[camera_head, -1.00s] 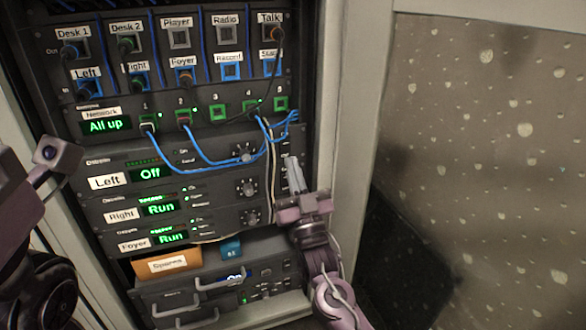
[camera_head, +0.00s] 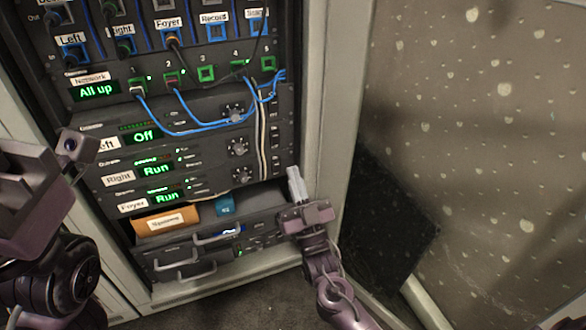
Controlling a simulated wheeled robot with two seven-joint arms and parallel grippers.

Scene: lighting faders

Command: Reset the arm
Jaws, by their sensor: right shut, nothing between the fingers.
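My right gripper (camera_head: 296,185) is shut and empty, its fingers pointing up in front of the rack's lower right edge. It appears apart from the rack's controls. My left arm (camera_head: 45,230) shows at the left edge; its fingertips cannot be made out. The rack (camera_head: 312,90) holds a network panel reading "All up" (camera_head: 97,91). Below it, the Left unit reads "Off" (camera_head: 143,137), the Right unit reads "Run" (camera_head: 158,171) and the Foyer unit reads "Run" (camera_head: 166,197).
Blue cables (camera_head: 190,130) loop from the network ports in front of the Left unit. An orange "Spares" box (camera_head: 165,221) and a small blue box (camera_head: 225,205) sit on a low shelf. Drawer handles (camera_head: 180,272) stick out below. A speckled wall (camera_head: 490,130) stands at right; floor lies in front.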

